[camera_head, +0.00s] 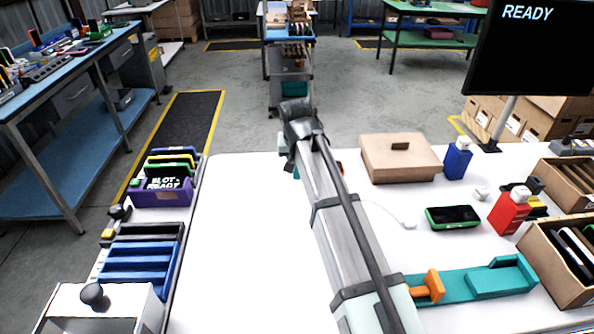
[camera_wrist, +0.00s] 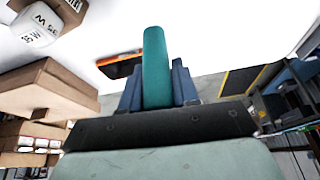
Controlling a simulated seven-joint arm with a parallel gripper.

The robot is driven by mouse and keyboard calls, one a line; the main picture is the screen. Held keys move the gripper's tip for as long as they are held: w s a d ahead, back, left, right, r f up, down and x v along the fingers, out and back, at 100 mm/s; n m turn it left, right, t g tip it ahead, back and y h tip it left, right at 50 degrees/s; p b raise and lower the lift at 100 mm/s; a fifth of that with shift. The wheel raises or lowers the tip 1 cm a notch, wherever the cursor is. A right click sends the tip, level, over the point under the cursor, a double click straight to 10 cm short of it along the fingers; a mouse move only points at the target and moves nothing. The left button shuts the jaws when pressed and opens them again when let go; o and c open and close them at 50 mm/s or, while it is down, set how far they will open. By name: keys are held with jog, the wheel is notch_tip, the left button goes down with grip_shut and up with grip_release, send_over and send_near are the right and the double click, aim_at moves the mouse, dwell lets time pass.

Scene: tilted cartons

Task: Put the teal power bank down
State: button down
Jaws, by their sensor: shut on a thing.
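The teal power bank (camera_wrist: 156,68) stands on edge between the two blue-grey fingers of my gripper (camera_wrist: 157,88) in the wrist view. My gripper is shut on it, and its far end sticks out past the fingers over the white table. In the head view my arm hides most of the gripper and the power bank; only a small teal patch (camera_head: 296,172) shows beside the arm. I cannot tell how high the power bank is above the table.
An orange-edged dark device (camera_wrist: 118,64) lies beyond the fingers. A cardboard box (camera_head: 385,165), blue bottle (camera_head: 457,162), green-edged phone (camera_head: 453,217), red bottle (camera_head: 508,214) and teal fixture (camera_head: 450,287) stand right. A purple holder (camera_head: 160,198) and blue rack (camera_head: 140,262) stand left. The table's left-middle is clear.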

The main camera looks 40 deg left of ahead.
jog(key=shift+r, duration=0.5)
jog(key=shift+s+a+r, duration=0.2)
jog(key=shift+s, duration=0.1)
jog(key=s+a+n+y, duration=0.1)
jog(key=s+a+n, duration=0.2)
jog(key=a, duration=1.5)
jog(key=shift+s+f+n+g, duration=0.1)
jog(key=shift+f+n+g, duration=0.25)
jog(key=shift+f, duration=1.25)
jog(key=shift+s+f+n+g, duration=0.15)
jog(key=shift+f+n, duration=0.3)
jog(key=shift+f, duration=1.1)
jog(key=shift+s+f+n+g, duration=0.1)
jog(key=shift+f+n+g, duration=0.25)
jog(key=shift+f, duration=1.25)
jog(key=shift+f, duration=0.1)
jog(key=c, duration=0.8)
grip_release()
jog(key=shift+c, duration=0.2)
